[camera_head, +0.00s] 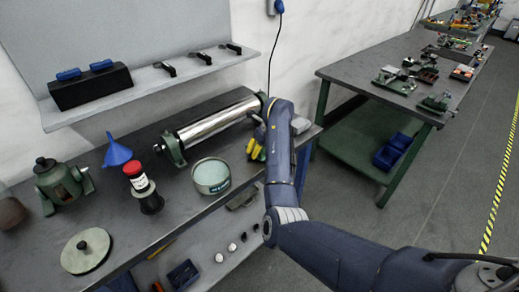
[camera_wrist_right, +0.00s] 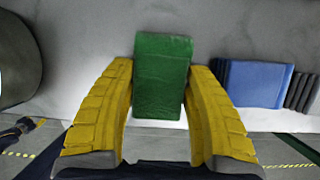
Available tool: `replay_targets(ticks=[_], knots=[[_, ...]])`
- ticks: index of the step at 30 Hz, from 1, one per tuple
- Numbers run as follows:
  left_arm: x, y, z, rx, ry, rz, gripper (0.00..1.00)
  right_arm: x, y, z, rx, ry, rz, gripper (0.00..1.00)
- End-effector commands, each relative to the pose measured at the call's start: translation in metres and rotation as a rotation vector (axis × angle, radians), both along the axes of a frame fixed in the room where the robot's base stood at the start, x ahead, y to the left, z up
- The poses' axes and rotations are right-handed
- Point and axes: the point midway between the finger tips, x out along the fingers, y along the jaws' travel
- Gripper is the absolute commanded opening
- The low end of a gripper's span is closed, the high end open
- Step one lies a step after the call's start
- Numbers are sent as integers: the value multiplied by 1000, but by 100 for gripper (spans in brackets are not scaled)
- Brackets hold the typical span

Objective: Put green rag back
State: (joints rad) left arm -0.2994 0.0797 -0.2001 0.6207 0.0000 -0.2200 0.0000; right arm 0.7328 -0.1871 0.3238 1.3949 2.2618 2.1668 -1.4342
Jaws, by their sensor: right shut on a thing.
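My right gripper (camera_head: 257,143) has yellow fingers and is low over the right end of the grey workbench, beside the shiny metal roller. In the right wrist view the gripper (camera_wrist_right: 160,110) is shut on the green rag (camera_wrist_right: 162,75), a folded upright rectangle between the two fingers. In the head view the rag is mostly hidden by the fingers and the wrist, and I cannot make it out clearly. My left gripper is not in the head view. A small dark blue and yellow shape at the lower left of the wrist view is too small to name surely.
The metal roller (camera_head: 218,120) lies close to the gripper. A round green tin (camera_head: 211,176), a red-capped bottle (camera_head: 139,183) and a blue funnel (camera_head: 116,152) stand on the bench (camera_head: 185,213). A blue block (camera_wrist_right: 258,82) is right of the rag. A second table (camera_head: 385,62) stands behind.

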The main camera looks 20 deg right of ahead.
Motion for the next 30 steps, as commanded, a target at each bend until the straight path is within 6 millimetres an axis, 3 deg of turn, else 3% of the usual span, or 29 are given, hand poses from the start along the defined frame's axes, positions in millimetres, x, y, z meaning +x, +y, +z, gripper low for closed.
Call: replay_targets(ticks=[11,12,17,30], knots=[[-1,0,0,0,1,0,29,0,0,-3,1,0,0,19],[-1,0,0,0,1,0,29,0,0,-4,1,0,0,53],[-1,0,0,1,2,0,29,0,0,-3,1,0,0,72],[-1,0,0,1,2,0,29,-2,-2,7,0,-1,0,73]])
